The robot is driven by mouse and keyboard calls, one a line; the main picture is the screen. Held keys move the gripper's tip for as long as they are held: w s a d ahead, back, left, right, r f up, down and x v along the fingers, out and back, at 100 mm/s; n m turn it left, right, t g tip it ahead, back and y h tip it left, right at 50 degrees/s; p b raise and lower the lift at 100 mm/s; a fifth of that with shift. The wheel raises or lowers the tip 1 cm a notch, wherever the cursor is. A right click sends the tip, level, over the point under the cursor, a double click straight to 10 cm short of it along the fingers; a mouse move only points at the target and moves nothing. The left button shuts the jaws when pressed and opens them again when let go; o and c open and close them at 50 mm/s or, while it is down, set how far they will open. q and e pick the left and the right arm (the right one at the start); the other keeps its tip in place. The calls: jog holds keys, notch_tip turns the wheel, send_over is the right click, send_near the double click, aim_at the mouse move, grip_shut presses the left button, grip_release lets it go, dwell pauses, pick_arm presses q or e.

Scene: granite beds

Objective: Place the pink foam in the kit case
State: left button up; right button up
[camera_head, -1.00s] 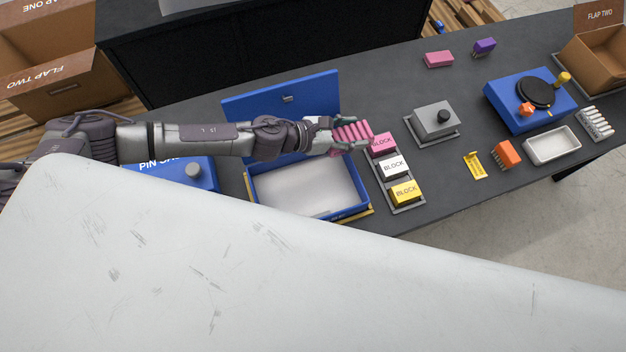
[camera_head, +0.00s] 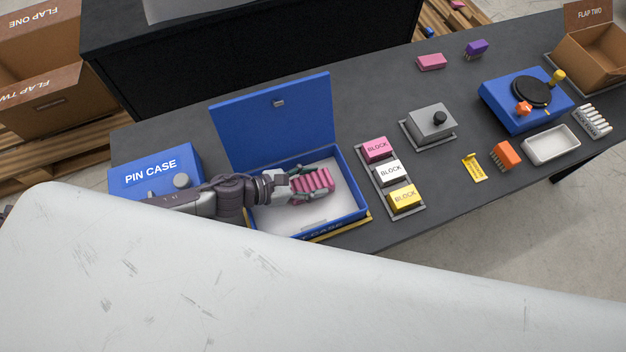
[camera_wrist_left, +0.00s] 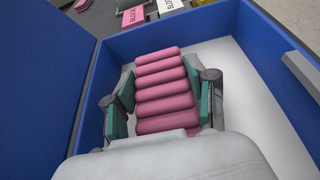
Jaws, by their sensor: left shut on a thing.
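The pink foam (camera_head: 313,182) is a ribbed pink piece, held in my left gripper (camera_head: 306,184). In the left wrist view the foam (camera_wrist_left: 163,90) sits between the two teal-padded fingers of the gripper (camera_wrist_left: 163,103), which is shut on it. The kit case (camera_head: 358,205) is an open blue box with a white inside and its lid (camera_head: 272,120) raised at the back. The foam is over the case's opening, within its walls. I cannot tell whether it touches the floor of the case. My right gripper is not in view.
A blue pin case (camera_head: 150,172) stands left of the kit case. A tray (camera_head: 407,211) with pink, white and yellow blocks stands close on its right. Farther right are a grey box with a black knob (camera_head: 433,123), a blue turntable unit (camera_head: 500,105) and a white tray (camera_head: 552,146).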

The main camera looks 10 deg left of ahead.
pick_arm(q)
jog(key=shift+f, duration=0.2)
jog(key=o, duration=0.8)
jog(key=shift+o, duration=0.2)
jog(key=shift+r, duration=0.15)
jog(key=shift+r, duration=0.2)
jog(key=v, duration=1)
jog(key=shift+s+a, duration=0.3)
jog(key=shift+s, duration=0.05)
jog(key=shift+s+a+r, duration=0.25)
jog(key=shift+a, duration=0.2)
